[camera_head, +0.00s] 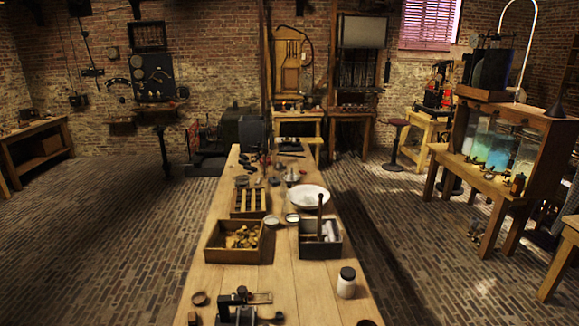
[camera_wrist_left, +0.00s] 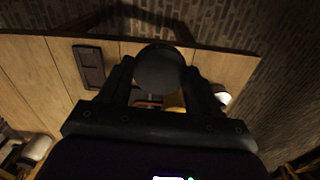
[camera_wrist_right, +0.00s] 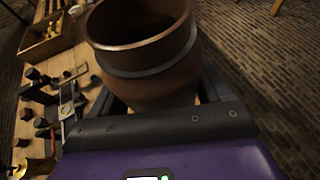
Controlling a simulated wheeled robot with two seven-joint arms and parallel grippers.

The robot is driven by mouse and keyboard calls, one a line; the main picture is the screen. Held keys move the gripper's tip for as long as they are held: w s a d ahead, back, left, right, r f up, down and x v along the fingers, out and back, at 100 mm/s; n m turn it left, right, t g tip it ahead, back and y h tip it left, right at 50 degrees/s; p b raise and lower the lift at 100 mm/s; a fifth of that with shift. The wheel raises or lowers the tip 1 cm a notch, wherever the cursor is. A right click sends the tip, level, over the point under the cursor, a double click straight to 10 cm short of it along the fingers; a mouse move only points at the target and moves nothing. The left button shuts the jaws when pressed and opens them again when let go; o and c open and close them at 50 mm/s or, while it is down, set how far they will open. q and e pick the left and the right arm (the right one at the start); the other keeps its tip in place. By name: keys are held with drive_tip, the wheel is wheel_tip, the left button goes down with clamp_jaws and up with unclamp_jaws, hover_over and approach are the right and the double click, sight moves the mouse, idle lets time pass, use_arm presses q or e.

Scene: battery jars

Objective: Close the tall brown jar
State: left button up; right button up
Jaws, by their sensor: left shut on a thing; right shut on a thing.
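The tall brown jar (camera_wrist_right: 145,50) fills the upper middle of the right wrist view. Its mouth is open and empty-looking, with a grey band below the rim. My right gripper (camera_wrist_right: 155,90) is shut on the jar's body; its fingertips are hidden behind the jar. In the left wrist view, my left gripper (camera_wrist_left: 158,76) is shut on a dark round lid-like piece (camera_wrist_left: 158,67), held between its two fingers above the table. The lid and jar are apart, as neither shows in the other's wrist view. Neither gripper shows in the head view.
The long wooden table (camera_head: 285,285) carries a box of brass-coloured parts (camera_head: 236,242), a grey-lined box (camera_head: 320,241), a white bowl (camera_head: 308,196) and a white jar with a black lid (camera_head: 346,283). A black device (camera_head: 238,308) stands at the near edge.

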idle(0.3)
drive_tip(key=w+a+r, duration=0.1)
drive_tip(key=w+a, duration=0.1)
drive_tip(key=a, duration=0.6)
drive_tip(key=w+a+r, duration=0.1)
drive_tip(key=w+a, duration=0.1)
drive_tip(key=a, duration=0.7)
drive_tip(key=shift+a, duration=0.2)
use_arm(q)
drive_tip(key=w+d+r+m, duration=0.4)
drive_tip(key=w+r, duration=0.2)
drive_tip(key=r, duration=0.4)
drive_tip(key=w+d+r+m, duration=0.3)
drive_tip(key=w+r, duration=0.3)
drive_tip(key=r, duration=0.3)
drive_tip(key=s+d+r+m, duration=0.2)
drive_tip(key=d+r+m, duration=0.1)
drive_tip(key=d+r, duration=0.7)
drive_tip(key=shift+s+r, duration=0.2)
drive_tip(key=shift+r, duration=1.15)
